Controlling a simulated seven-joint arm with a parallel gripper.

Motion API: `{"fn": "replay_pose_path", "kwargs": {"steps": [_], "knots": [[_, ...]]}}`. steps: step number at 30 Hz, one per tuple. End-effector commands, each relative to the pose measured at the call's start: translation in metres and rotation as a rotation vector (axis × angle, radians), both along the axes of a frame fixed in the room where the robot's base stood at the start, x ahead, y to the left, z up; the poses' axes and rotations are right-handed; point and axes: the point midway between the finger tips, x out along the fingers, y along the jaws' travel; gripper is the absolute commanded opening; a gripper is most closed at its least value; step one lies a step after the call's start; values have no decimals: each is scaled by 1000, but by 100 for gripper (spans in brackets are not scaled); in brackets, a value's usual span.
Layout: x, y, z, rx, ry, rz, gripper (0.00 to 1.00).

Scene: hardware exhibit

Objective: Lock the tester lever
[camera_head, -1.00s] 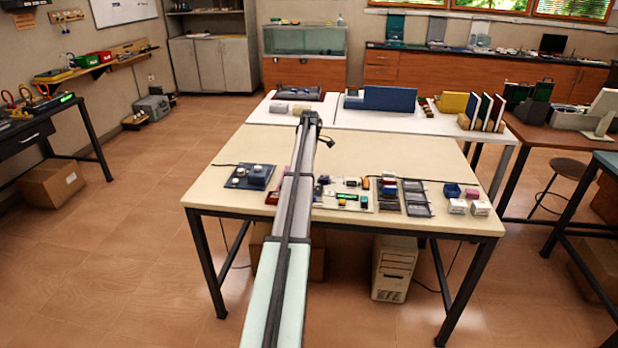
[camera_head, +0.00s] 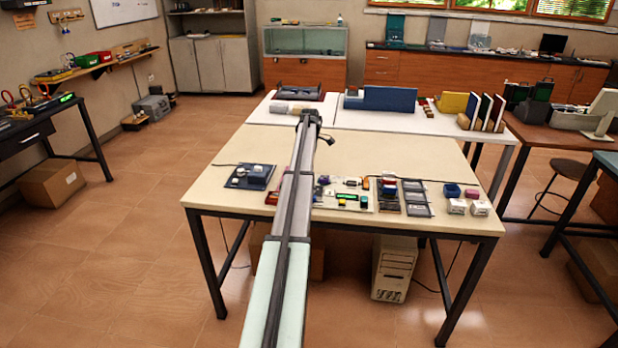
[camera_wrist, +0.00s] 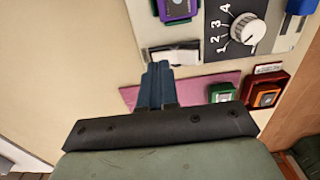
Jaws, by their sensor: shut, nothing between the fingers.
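In the wrist view my gripper (camera_wrist: 157,82) is shut and empty, its blue fingers pressed together. The fingertips point at the black-and-white part (camera_wrist: 172,54) on the edge of a pale panel. I cannot tell the gap between them. A purple part (camera_wrist: 178,8) with a grey stem lies beyond. To the right is a numbered white dial (camera_wrist: 247,31) on a dark plate. I cannot tell for certain which part is the tester lever.
A pink pad (camera_wrist: 140,94), a green-framed button (camera_wrist: 222,92) and a red-and-orange block (camera_wrist: 264,93) lie close to the fingers. On the cream table (camera_head: 260,150) stand a dark blue unit (camera_head: 249,176) at left and grey trays (camera_head: 415,197) at right. The table's far part is clear.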

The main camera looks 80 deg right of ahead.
Motion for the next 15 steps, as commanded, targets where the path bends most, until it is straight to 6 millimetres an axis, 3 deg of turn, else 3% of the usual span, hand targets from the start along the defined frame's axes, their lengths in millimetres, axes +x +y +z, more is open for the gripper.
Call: {"fn": "replay_pose_path", "kwargs": {"steps": [15], "knots": [[0, 0, 38, -1, 0, 0, 0]]}}
